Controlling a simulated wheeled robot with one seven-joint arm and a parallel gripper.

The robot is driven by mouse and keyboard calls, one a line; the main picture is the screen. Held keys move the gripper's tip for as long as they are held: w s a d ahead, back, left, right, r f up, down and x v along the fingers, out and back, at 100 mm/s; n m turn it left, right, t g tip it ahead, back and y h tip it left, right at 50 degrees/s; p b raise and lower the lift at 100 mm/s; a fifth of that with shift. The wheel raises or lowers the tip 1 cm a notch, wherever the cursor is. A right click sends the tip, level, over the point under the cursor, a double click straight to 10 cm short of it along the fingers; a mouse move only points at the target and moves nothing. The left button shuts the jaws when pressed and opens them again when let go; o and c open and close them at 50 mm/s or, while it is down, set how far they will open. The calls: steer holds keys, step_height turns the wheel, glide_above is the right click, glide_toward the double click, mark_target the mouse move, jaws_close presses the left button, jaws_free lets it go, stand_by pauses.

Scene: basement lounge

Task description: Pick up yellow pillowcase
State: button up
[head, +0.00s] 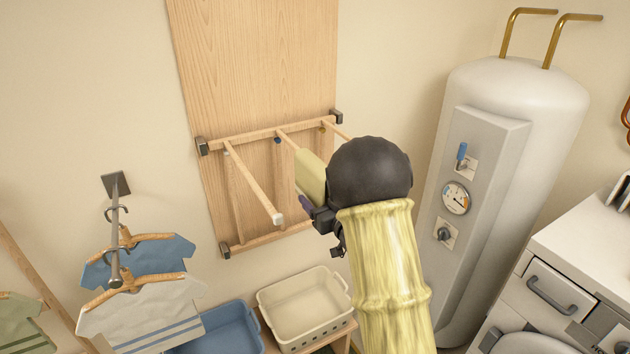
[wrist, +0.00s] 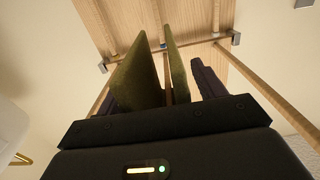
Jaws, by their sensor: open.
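The yellow pillowcase (head: 311,177) hangs folded over a wooden rod of the wall drying rack (head: 252,183); my arm hides part of it in the head view. In the wrist view the pillowcase (wrist: 138,80) shows as two olive-yellow panels, one on each side of the rod. My gripper (wrist: 152,80) is open, with a dark purple finger to the left and another to the right of the panels. The right finger stands apart from the cloth; the left finger is partly hidden behind the left panel, so I cannot tell whether it touches.
Other rack rods stick out on both sides of the pillowcase. A white boiler (head: 515,125) stands to the right. Shirts on hangers (head: 150,300) hang at left. A blue basket (head: 222,330) and a cream basket (head: 305,302) sit below. A white cabinet (head: 590,240) is at far right.

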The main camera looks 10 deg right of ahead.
steer(key=c, duration=1.1)
steer(key=shift+r, duration=0.15)
